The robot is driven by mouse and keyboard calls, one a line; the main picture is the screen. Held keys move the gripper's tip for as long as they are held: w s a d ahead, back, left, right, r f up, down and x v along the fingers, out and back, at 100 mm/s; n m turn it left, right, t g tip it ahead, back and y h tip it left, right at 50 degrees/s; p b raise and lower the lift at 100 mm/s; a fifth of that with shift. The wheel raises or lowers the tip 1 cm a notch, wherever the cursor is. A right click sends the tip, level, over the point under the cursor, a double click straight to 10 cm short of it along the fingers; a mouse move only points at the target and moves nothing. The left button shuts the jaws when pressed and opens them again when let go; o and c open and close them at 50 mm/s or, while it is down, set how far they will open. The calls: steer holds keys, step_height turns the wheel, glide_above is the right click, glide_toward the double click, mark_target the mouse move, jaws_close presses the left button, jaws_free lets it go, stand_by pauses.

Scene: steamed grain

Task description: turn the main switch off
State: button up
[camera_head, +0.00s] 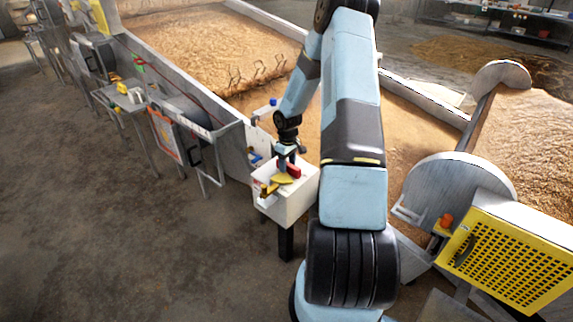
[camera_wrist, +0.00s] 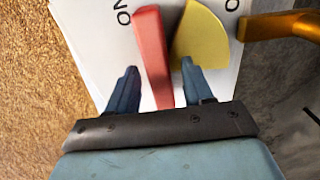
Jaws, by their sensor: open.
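The main switch is a white box (camera_head: 290,200) on a dark post, just left of my arm in the head view. Its red lever (camera_wrist: 152,50) rises from the white top plate (camera_wrist: 85,30) beside a yellow quarter-disc (camera_wrist: 203,35). Black letters reading "ON" sit left of the lever in the wrist view, and a partly cut-off "O" sits beyond the yellow piece. The lever lies closer to the "ON" lettering. My gripper (camera_wrist: 159,68) is open, with one blue finger on each side of the red lever. Contact with the lever cannot be told.
A brass-coloured handle (camera_wrist: 282,26) sticks out at the box's right in the wrist view. Grain-filled troughs (camera_head: 205,45) lie behind. A grey round guard (camera_head: 458,190) and a yellow perforated cover (camera_head: 505,258) stand to the right.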

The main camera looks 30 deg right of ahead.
steer(key=shift+c, duration=0.3)
jaws_close()
stand_by(0.3)
